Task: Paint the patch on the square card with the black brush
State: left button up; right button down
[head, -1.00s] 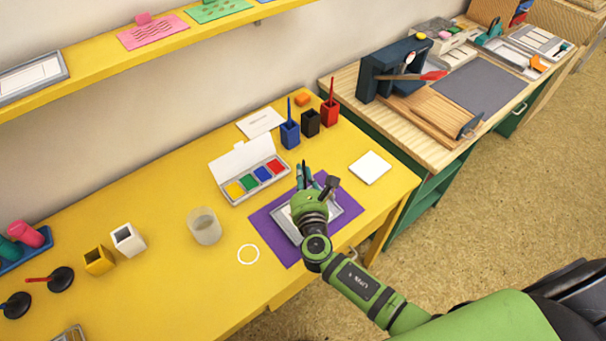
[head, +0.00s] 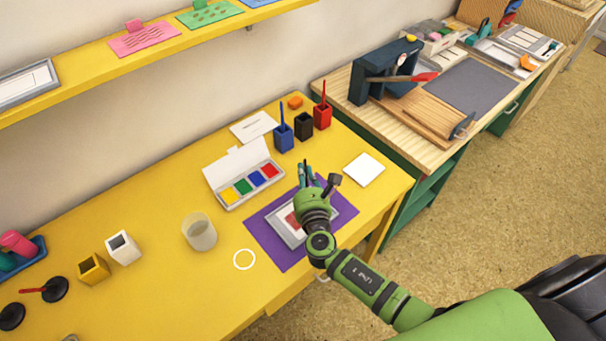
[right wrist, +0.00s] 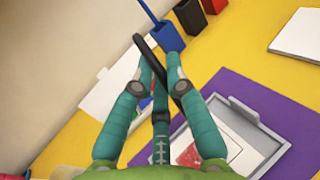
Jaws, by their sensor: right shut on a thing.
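My right gripper (head: 308,174) is over the purple mat, above the far side of the grey tray. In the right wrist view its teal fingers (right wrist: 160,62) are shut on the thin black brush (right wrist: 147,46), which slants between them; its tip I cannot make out. The card (head: 283,227) lies in the tray with a red patch (head: 291,219), partly hidden by my gripper. The patch also shows in the right wrist view (right wrist: 188,156). My left gripper is not in view.
The grey tray (right wrist: 268,142) lies on the purple mat (head: 262,226). A paint box (head: 216,185), a clear cup (head: 199,232), blue (head: 284,139), black (head: 303,125) and red (head: 322,117) holders and a white square (head: 364,170) stand around it. The black holder shows no brush. The yellow table's front is mostly clear.

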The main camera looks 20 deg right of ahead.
jog(key=c, duration=2)
grip_release()
jog(key=shift+s+a, duration=0.2)
jog(key=shift+a, duration=0.4)
jog(key=shift+s+a, duration=0.2)
jog(key=shift+a, duration=0.35)
jog(key=shift+d, duration=0.1)
jog(key=shift+w+d, duration=0.2)
jog(key=shift+d, duration=0.35)
jog(key=shift+w+d, duration=0.2)
jog(key=shift+d, duration=0.3)
grip_shut()
jog(key=shift+s+a, duration=0.25)
jog(key=shift+a, duration=0.45)
jog(key=shift+s+a+r+p, duration=0.15)
jog(key=shift+a+r+p, duration=0.2)
jog(key=shift+a+p, duration=0.15)
jog(key=shift+d, duration=0.15)
